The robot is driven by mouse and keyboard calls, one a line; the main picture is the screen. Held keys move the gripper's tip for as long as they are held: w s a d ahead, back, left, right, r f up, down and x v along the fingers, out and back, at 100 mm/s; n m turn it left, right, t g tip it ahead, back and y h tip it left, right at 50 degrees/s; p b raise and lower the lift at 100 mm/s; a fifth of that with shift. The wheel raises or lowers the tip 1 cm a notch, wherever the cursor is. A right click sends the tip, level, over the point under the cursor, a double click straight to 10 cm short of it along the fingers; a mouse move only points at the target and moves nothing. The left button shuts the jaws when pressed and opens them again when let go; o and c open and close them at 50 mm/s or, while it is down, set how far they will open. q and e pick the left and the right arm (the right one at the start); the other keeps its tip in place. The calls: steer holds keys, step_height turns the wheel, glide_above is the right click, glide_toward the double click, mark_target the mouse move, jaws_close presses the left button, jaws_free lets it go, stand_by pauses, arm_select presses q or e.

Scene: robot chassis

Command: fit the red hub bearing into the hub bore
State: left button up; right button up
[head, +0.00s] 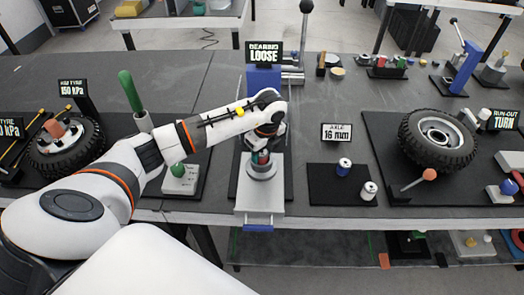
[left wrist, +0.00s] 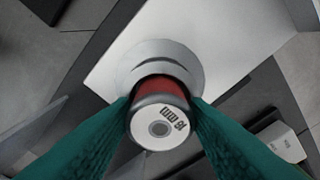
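The red hub bearing (left wrist: 160,112) has a pale end face marked 16 mm and a red side band. It sits between the teal fingers of my left gripper (left wrist: 160,108), which touch it on both sides. The round grey hub (left wrist: 132,62) lies right behind the bearing in the left wrist view. In the head view my left gripper (head: 261,156) points down over the hub (head: 262,170) on its pale stand (head: 259,202). The bore is hidden by the bearing, and I cannot tell how deep the bearing sits. My right gripper is not in view.
A sign reading BEARING LOOSE (head: 264,53) stands behind the hub. A dark mat (head: 324,193) to the right holds a blue bearing (head: 343,167) and a silver one (head: 368,191), beside an AXLE 16 mm sign (head: 336,132). Tyres (head: 438,139) stand at both sides.

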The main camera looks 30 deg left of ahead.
arm_select(q)
steer(key=shift+o, duration=1.3)
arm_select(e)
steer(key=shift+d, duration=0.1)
arm_select(q)
steer(key=shift+r, duration=0.5)
step_height(320, 180, up, 11)
steer(key=d+b, duration=0.1)
steer(key=b, duration=0.1)
steer(key=shift+s+d+r, duration=0.15)
steer(key=shift+s+d, duration=0.05)
steer(key=shift+d, duration=0.2)
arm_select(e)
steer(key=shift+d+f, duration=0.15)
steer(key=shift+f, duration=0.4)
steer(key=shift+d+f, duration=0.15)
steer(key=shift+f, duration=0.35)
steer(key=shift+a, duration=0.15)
